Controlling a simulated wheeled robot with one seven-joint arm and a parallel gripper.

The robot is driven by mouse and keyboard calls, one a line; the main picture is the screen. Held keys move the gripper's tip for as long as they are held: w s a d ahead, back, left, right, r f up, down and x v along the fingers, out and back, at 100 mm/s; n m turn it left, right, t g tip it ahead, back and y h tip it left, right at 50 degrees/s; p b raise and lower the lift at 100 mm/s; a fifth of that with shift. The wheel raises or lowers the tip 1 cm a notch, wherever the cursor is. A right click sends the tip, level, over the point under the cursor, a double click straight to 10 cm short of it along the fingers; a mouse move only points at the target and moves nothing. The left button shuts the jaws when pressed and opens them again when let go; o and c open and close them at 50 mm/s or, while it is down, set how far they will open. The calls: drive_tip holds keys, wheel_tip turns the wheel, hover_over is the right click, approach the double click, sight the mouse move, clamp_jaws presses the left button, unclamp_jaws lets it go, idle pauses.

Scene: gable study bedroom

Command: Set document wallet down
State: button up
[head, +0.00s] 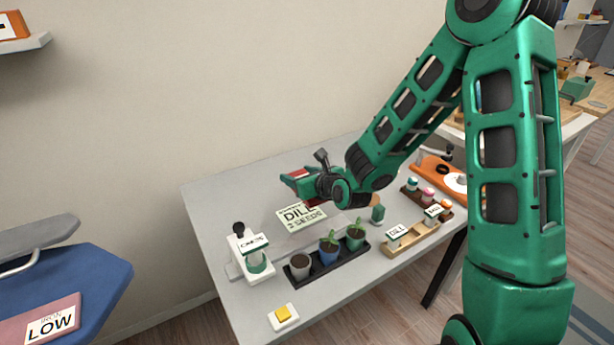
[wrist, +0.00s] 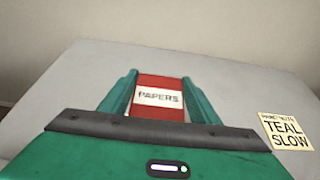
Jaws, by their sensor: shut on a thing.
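The document wallet (wrist: 158,113) is red with a white label reading "PAPERS". In the wrist view it sits between the two green fingers of my gripper (wrist: 159,95), which is shut on it. In the head view my gripper (head: 291,178) is over the back left part of the grey table (head: 215,198), and a small red piece of the wallet (head: 298,173) shows at its fingers. I cannot tell whether the wallet touches the table top. Most of it is hidden by the gripper in the head view.
A dark tray (head: 296,283) with potted seedlings, a white device (head: 249,252) and a yellow-button block (head: 283,317) stand nearer. A "TEAL SLOW" note (wrist: 286,132) is at right. The table's back left is clear.

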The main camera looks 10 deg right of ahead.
drive_tip(key=shift+s+a+r, duration=0.2)
drive_tip(key=shift+d, duration=0.2)
drive_tip(key=d+r, duration=0.3)
drive_tip(key=d, duration=1.1)
drive_tip(key=shift+s, duration=0.3)
